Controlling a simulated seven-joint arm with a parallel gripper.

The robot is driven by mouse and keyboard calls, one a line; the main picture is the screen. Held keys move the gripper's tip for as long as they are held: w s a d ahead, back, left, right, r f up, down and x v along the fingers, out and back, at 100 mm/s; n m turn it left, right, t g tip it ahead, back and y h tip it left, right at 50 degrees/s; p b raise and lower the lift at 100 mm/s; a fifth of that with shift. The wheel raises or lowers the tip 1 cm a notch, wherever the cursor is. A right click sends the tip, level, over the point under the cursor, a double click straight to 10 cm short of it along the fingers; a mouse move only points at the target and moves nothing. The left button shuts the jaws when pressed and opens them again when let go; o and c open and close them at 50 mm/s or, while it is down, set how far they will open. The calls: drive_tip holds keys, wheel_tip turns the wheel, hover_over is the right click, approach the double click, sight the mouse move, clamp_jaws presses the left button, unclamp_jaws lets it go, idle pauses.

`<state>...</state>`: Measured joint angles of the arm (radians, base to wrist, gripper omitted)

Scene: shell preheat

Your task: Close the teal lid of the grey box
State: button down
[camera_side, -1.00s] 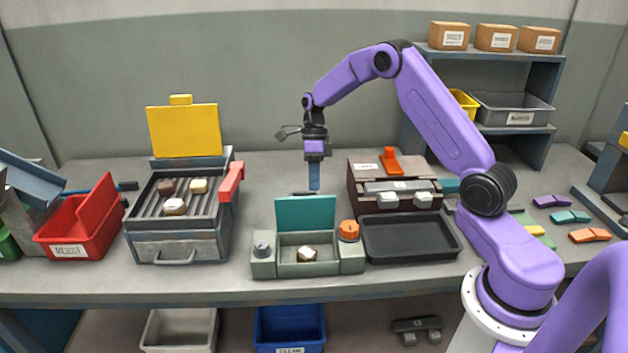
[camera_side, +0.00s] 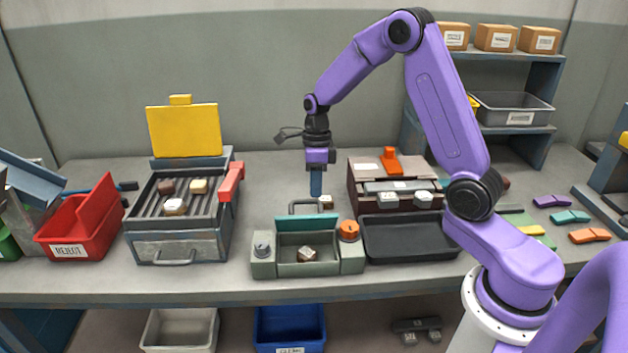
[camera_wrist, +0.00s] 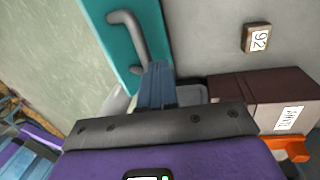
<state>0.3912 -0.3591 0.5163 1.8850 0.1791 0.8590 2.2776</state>
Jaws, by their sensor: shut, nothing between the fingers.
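The small grey box (camera_side: 348,262) stands near the front edge of the bench, with a pale block (camera_side: 306,254) inside. Its teal lid (camera_side: 307,225) appears tilted forward, partly over the box, and the interior still shows below it. The lid's grey handle (camera_side: 296,207) stands up from its outer face. In the wrist view the teal lid (camera_wrist: 100,25) and handle (camera_wrist: 130,28) are close to the fingers. My gripper (camera_side: 316,194) is shut and empty, pointing down just behind the lid; its fingertips (camera_wrist: 157,68) appear beside the handle. Contact is unclear.
A small block (camera_side: 326,201) marked 92 lies behind the box. An orange knob (camera_side: 349,231) is at the box's right. A black tray (camera_side: 410,240) and brown case (camera_side: 360,190) stand right; a grill with a raised yellow lid (camera_side: 185,130) stands left.

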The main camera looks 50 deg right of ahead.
sight(320, 221)
drive_tip(key=s+a+f, duration=0.1)
drive_tip(key=s+a, duration=0.3)
drive_tip(key=s+a+f, duration=0.1)
drive_tip(key=s+a, duration=0.2)
drive_tip(key=shift+s+f, duration=0.1)
drive_tip(key=shift+f, duration=0.25)
drive_tip(key=shift+s+a+f+t+h, duration=0.25)
drive_tip(key=shift+s+a+f, duration=0.2)
drive_tip(key=shift+f, duration=0.2)
drive_tip(key=shift+s+a+f+t+h, duration=0.25)
drive_tip(key=shift+s+a+f, duration=0.1)
drive_tip(key=shift+a+f, duration=0.2)
drive_tip(key=shift+d, duration=0.1)
